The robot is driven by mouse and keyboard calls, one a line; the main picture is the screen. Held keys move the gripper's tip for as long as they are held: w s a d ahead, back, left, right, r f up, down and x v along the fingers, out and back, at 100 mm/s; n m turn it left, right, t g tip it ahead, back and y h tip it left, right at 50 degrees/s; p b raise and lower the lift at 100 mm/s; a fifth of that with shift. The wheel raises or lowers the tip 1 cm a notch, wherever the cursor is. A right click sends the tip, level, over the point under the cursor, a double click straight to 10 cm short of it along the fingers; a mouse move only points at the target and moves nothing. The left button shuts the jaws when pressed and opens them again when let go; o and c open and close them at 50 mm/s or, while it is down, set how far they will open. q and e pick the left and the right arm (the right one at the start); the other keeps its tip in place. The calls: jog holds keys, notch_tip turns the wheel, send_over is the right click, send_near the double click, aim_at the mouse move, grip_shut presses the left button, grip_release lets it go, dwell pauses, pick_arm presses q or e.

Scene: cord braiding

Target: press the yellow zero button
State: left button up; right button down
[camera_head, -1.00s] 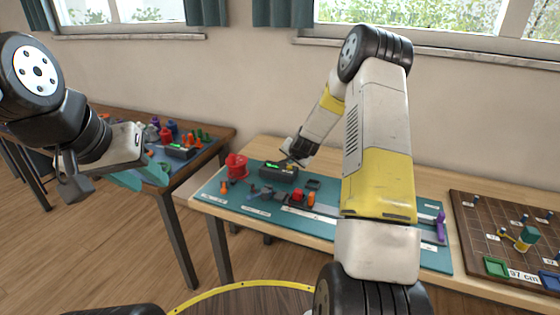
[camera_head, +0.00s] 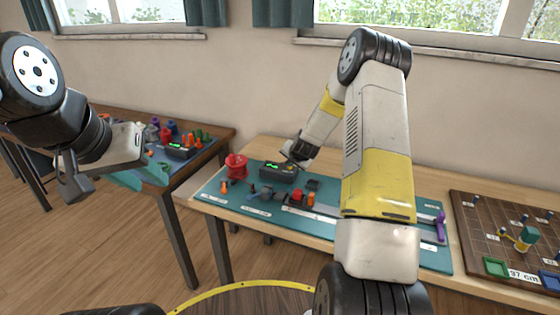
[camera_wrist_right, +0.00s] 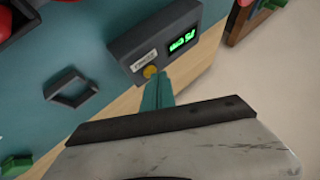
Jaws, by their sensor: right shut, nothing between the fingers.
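A dark box (camera_head: 278,171) with a green lit display stands at the back of the teal mat in the head view. In the right wrist view the box (camera_wrist_right: 145,42) shows a white label and the round yellow zero button (camera_wrist_right: 150,72). My right gripper (camera_wrist_right: 153,82) is shut and empty, its teal fingertips just beside the button's lower edge; I cannot tell whether they touch it. In the head view the right gripper (camera_head: 290,161) is small beside the box. My left gripper (camera_head: 124,180) hangs at the left, away from the box; its finger gap is unclear.
A red round thing (camera_head: 236,166) stands left of the box. Red and orange pieces (camera_head: 303,198) lie in front on the teal mat (camera_head: 225,198). A dark square frame (camera_wrist_right: 71,88) lies near the box. A brown board (camera_head: 475,222) is at the right.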

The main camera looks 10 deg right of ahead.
aim_at(290, 168)
jog(key=shift+f, duration=0.15)
dwell(0.3)
jog(key=shift+r, duration=0.8)
jog(key=shift+r, duration=2.5)
